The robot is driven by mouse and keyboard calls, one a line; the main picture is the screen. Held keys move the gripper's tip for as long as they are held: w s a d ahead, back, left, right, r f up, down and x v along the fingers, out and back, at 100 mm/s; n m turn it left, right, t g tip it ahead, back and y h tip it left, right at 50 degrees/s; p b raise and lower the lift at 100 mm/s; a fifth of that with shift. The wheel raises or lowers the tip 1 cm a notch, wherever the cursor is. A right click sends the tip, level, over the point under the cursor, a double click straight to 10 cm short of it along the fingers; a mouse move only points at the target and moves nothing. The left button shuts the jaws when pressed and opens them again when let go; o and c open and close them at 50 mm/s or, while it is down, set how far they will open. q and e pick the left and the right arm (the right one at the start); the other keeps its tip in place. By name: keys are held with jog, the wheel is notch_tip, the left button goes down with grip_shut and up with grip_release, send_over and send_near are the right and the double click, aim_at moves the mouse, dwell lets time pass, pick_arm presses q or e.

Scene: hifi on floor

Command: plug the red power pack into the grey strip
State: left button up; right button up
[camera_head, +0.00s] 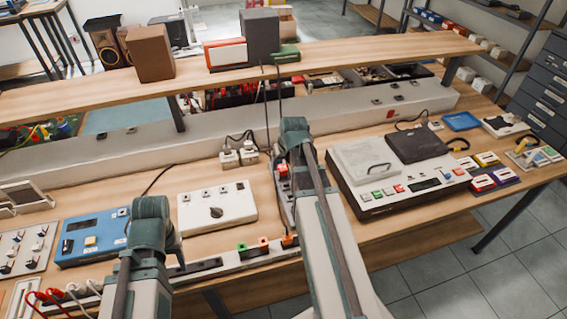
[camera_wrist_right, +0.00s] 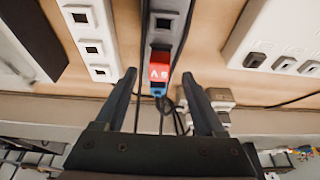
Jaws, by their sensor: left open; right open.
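The red power pack (camera_wrist_right: 160,68), marked 9V, has a blue end and sits at the far end of the grey strip (camera_wrist_right: 168,30) in the right wrist view. I cannot tell whether it is seated in a socket. In the head view a small red part of the pack (camera_head: 283,170) shows left of my right arm, which hides most of the strip (camera_head: 280,200). My right gripper (camera_wrist_right: 158,76) is open, its fingers on either side of the pack with gaps. In the head view its wrist hides its fingers. My left gripper (camera_head: 165,228) is open and empty near the blue panel.
A white knob box (camera_head: 215,208) and blue panel (camera_head: 92,238) stand left of the strip. White adapters (camera_head: 240,154) with cables stand behind. A large control unit (camera_head: 400,180) is at right. A front strip holds green and orange plugs (camera_head: 264,245).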

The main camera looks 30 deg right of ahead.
jog(key=p+v, duration=1)
jog(key=v, duration=0.2)
jog(key=shift+r+p, duration=0.15)
jog(key=shift+p, duration=0.15)
notch_tip(320, 180, up, 6)
jog(key=p, duration=0.5)
jog(key=shift+p, duration=0.35)
jog(key=s+a+f+n+g+b, duration=0.1)
jog(key=s+a+f+n+b, duration=0.1)
jog(key=a, duration=0.8)
jog(key=s+a+f+n+g+b, duration=0.2)
jog(key=s+a+f+b, duration=0.2)
jog(key=a, duration=0.5)
jog(key=s+a+f+n+g+b, duration=0.1)
jog(key=s+a+f+b, duration=0.3)
jog(key=a, duration=0.6)
jog(key=shift+s+a+f+n+h, duration=0.3)
jog(key=shift+s+f+n, duration=0.5)
jog(key=shift+s, duration=0.1)
